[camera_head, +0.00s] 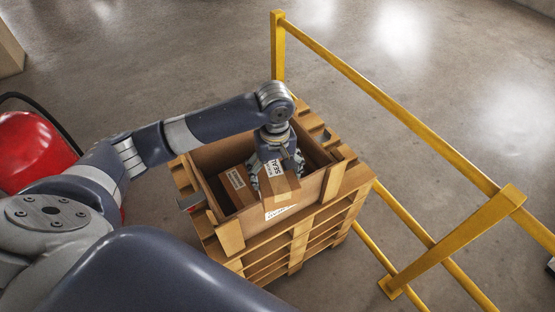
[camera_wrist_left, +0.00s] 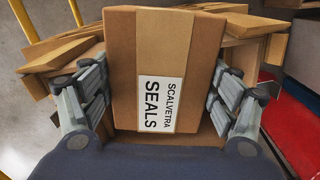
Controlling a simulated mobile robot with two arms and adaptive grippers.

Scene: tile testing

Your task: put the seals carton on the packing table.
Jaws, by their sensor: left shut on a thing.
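The seals carton (camera_head: 283,188) is a brown cardboard box with a white label reading "SCALVETRA SEALS". In the left wrist view the carton (camera_wrist_left: 188,50) fills the middle, between the fingers. My left gripper (camera_head: 275,170) points down and is shut on the carton, one finger on each side. In the head view it holds the carton over the right part of an open box (camera_head: 208,161). I cannot tell whether the carton's underside is clear of what lies below. My right gripper is not in view. I see no packing table.
Another labelled brown carton (camera_head: 232,188) is in the open box to the left. The box stands on stacked wooden pallets (camera_head: 300,243). A yellow guard rail (camera_head: 390,105) runs behind and to the right. A red rounded object (camera_head: 35,150) is at the left. Grey floor (camera_head: 180,50) is open beyond.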

